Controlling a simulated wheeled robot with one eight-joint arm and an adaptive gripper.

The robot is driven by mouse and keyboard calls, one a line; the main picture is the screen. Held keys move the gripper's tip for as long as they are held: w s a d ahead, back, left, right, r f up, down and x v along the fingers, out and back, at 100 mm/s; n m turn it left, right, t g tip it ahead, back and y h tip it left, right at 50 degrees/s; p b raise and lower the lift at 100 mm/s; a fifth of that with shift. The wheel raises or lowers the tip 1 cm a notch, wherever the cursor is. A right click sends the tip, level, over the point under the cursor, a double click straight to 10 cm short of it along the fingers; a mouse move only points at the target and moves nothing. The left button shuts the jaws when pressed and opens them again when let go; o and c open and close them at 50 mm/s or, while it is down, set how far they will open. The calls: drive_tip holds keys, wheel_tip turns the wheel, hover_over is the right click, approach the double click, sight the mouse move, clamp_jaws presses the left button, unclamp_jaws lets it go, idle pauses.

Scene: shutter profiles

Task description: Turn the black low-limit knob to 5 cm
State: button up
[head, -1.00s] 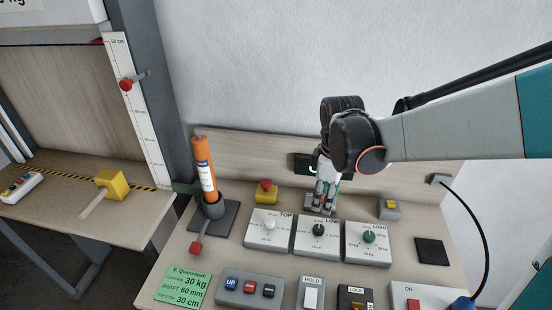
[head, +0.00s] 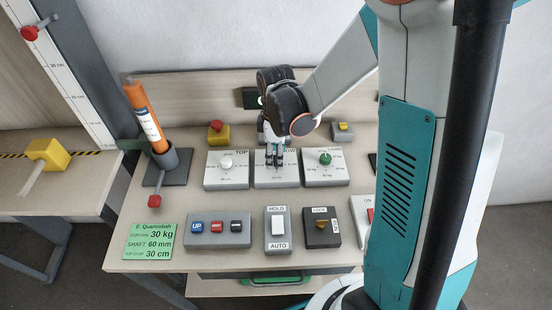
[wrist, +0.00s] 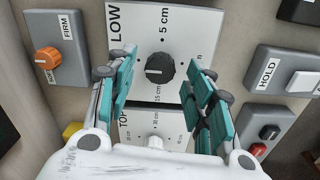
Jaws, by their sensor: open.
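The black low-limit knob (wrist: 160,67) sits on the white LOW panel (wrist: 185,22). In the wrist view a dot and the 5 cm mark lie above the knob, and the 15 cm mark lies below it. In the head view my gripper (head: 274,158) points down over the LOW box (head: 277,183) and hides the knob.
The TOP box with a white knob (head: 226,160) and the LOAD box with a green knob (head: 325,158) stand close on either side. Push buttons (head: 218,228), a HOLD switch (head: 278,228) and a LOCK box (head: 321,227) stand in front. A green note (head: 151,242) lies front left.

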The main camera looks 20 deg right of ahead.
drive_tip(key=shift+f, duration=0.75)
drive_tip(key=c, duration=1.1)
drive_tip(key=shift+m, duration=0.3)
